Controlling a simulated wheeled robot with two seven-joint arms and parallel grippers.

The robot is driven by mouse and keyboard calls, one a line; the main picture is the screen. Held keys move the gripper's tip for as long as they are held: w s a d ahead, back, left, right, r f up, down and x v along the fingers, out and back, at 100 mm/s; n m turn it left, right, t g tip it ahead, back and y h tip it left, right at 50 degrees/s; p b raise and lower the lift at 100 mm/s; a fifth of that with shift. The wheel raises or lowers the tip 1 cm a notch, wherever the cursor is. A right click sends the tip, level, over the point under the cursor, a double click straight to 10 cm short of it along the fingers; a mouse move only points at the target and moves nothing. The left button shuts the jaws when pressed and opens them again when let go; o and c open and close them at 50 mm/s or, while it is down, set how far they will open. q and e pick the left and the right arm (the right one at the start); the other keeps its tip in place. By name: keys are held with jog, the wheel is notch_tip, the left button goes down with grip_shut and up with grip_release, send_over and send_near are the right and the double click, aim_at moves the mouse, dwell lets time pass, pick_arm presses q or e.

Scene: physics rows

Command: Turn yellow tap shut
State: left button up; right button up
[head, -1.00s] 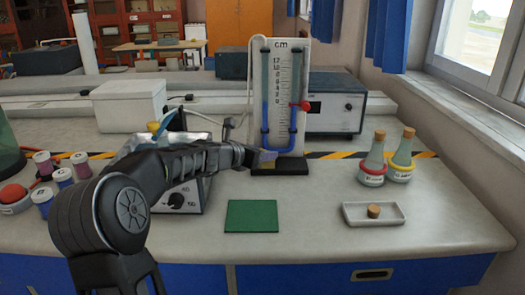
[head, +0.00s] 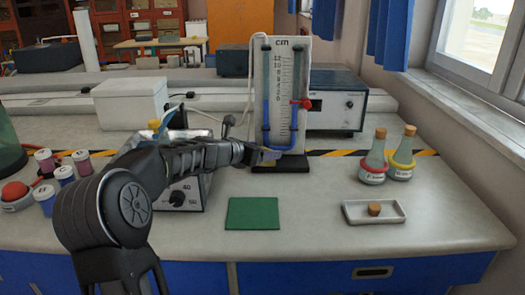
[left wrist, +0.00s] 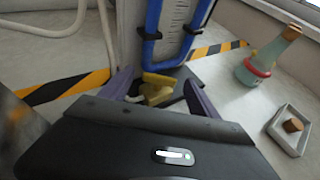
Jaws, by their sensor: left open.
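A yellow tap (left wrist: 158,92) shows in the left wrist view at the foot of the gauge board, between my left fingers. In the head view it is not clearly visible behind my gripper. My left gripper (head: 268,156) is open in front of the gauge's base; its purple fingers (left wrist: 161,91) stand either side of the tap in the wrist view. I cannot tell whether they touch it. The gauge (head: 284,90) is an upright white board with a scale and a blue-filled U-tube. A red tap (head: 302,104) is on its right side. My right gripper is not in view.
A green mat (head: 253,214) and a white tray (head: 374,219) with a cork lie in front. Two corked flasks (head: 374,162) stand right. A dial box (head: 186,192) is behind my left arm, and small jars (head: 64,176) stand left.

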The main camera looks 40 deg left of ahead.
pick_arm(q)
jog(key=v, duration=0.7)
jog(key=shift+s+r, duration=0.2)
jog(key=shift+s, duration=0.15)
